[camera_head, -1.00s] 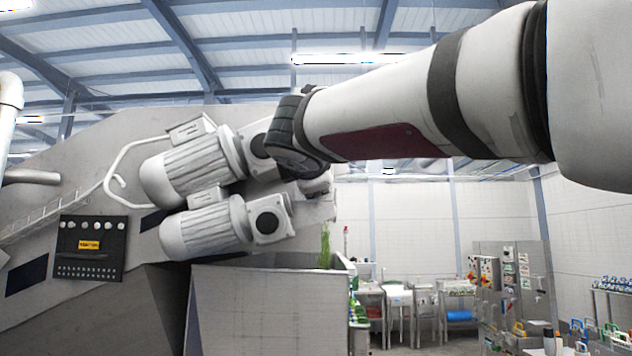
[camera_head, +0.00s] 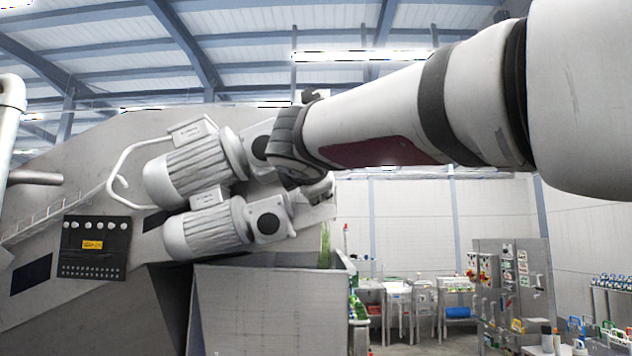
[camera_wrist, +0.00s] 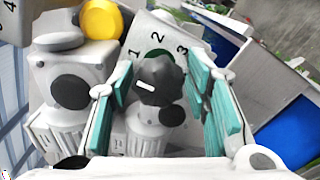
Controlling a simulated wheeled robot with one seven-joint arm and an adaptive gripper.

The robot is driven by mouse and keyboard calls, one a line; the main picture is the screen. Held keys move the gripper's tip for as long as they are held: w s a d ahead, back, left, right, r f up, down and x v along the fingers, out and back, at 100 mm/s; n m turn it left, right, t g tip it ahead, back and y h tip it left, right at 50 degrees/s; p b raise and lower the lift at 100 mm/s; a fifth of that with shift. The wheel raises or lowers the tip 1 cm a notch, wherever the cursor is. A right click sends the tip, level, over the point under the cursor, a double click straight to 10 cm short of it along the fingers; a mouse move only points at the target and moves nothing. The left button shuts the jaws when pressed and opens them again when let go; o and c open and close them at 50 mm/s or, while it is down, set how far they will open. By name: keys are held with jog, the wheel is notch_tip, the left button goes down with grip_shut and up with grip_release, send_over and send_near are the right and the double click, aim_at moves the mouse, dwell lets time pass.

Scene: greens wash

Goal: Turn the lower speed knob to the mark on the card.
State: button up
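In the wrist view a dark, lobed knob (camera_wrist: 160,82) with a short white pointer line sits on a pale housing (camera_wrist: 150,30) with the numbers 1, 2 and 3 around it. The pointer line faces lower left, away from the numbers. My gripper (camera_wrist: 161,76) is open, its teal-padded fingers on either side of the knob with visible gaps. A yellow round knob (camera_wrist: 101,19) is on the neighbouring unit, with a 4 at the far upper left. In the head view my gripper (camera_head: 318,188) is by the gearboxes, mostly behind my arm; no knob is clear there. I cannot make out a card.
Two ribbed motors, an upper (camera_head: 190,172) and a lower (camera_head: 207,232), with gearboxes stand close beside my gripper. A grey tank (camera_head: 270,305) is below. A black control panel (camera_head: 95,247) is at left. The aisle at right is partly open, with sinks behind.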

dwell(0.3)
jog(key=s, duration=1.2)
jog(key=shift+a, duration=0.2)
jog(key=shift+d, duration=0.1)
